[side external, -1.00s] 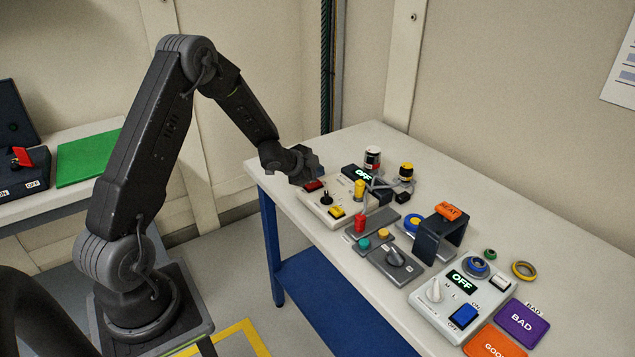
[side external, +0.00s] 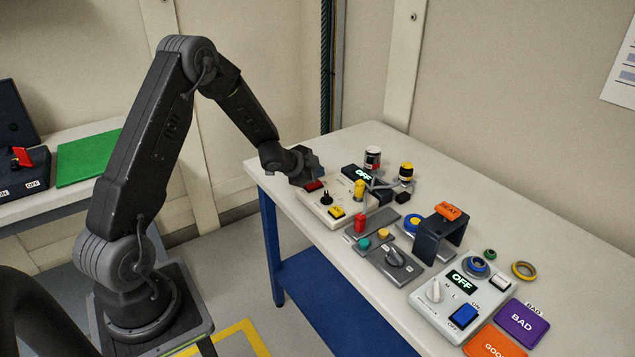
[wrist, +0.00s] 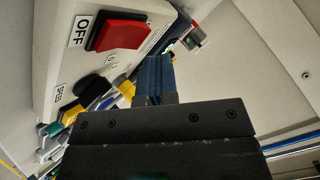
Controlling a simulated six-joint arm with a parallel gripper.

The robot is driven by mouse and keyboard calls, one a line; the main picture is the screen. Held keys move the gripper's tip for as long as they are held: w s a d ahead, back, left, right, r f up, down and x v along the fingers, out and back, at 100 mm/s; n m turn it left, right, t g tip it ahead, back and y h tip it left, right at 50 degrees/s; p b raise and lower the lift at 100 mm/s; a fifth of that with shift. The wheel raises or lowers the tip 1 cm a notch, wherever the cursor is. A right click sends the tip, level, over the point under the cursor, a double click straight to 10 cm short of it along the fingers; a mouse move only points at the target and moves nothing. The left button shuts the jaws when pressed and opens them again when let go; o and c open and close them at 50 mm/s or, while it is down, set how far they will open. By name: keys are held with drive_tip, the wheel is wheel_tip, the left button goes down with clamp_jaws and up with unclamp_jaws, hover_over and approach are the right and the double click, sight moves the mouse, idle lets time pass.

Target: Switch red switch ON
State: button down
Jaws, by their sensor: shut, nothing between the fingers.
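The red switch (side external: 314,186) is a rocker on a beige control box (side external: 322,212) at the left end of the table. In the wrist view the red switch (wrist: 116,32) is large, beside an "OFF" label (wrist: 82,30). A display (side external: 362,174) behind the box reads OFF. My gripper (side external: 318,171) is just above and behind the red switch. In the wrist view its blue fingers (wrist: 154,78) are shut and empty, with a visible gap in the picture between them and the switch. Whether they touch the box is hard to tell.
A yellow-topped post (side external: 359,189) and cables stand close by.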

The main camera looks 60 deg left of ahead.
sight(315, 185)
drive_tip(key=shift+f, duration=0.35)
drive_tip(key=shift+f, duration=0.35)
idle(0.5)
drive_tip(key=shift+r, duration=0.2)
drive_tip(key=shift+r, duration=0.6)
drive_tip(key=shift+s+r, duration=0.2)
drive_tip(key=shift+r, duration=1.05)
drive_tip(key=shift+s+r, duration=0.2)
drive_tip(key=shift+r, duration=1.05)
